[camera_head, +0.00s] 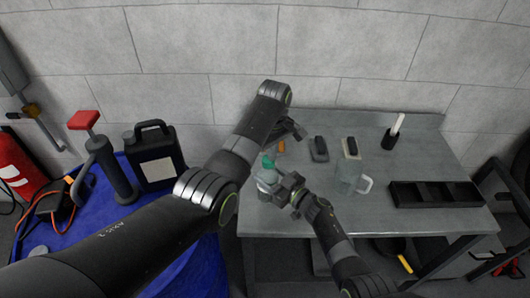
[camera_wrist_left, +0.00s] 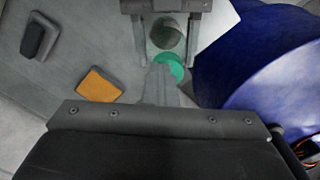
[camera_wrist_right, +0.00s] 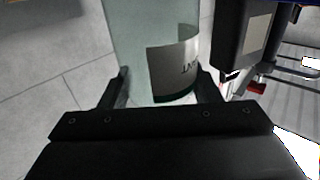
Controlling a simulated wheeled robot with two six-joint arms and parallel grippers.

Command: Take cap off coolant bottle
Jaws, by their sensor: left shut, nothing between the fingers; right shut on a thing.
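The coolant bottle (camera_head: 266,181) is pale and translucent, with a green cap (camera_head: 269,161) at its top, above the table's left part. My right gripper (camera_head: 283,190) is shut on the bottle. The right wrist view shows the bottle (camera_wrist_right: 125,40) between its fingers, with a white label on the side. The bottle's base is hidden there. My left gripper (camera_wrist_left: 160,72) is shut and empty. In the left wrist view its fingertips overlap the edge of the green cap (camera_wrist_left: 174,66); I cannot tell whether they touch it.
The grey table (camera_head: 300,222) also holds an orange block (camera_wrist_left: 100,85), dark small items (camera_head: 319,147), a clear mug (camera_head: 349,178) and a black divided tray (camera_head: 435,194). A black canister (camera_head: 156,160) and a red-handled pump (camera_head: 107,160) stand on blue cloth at the left.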

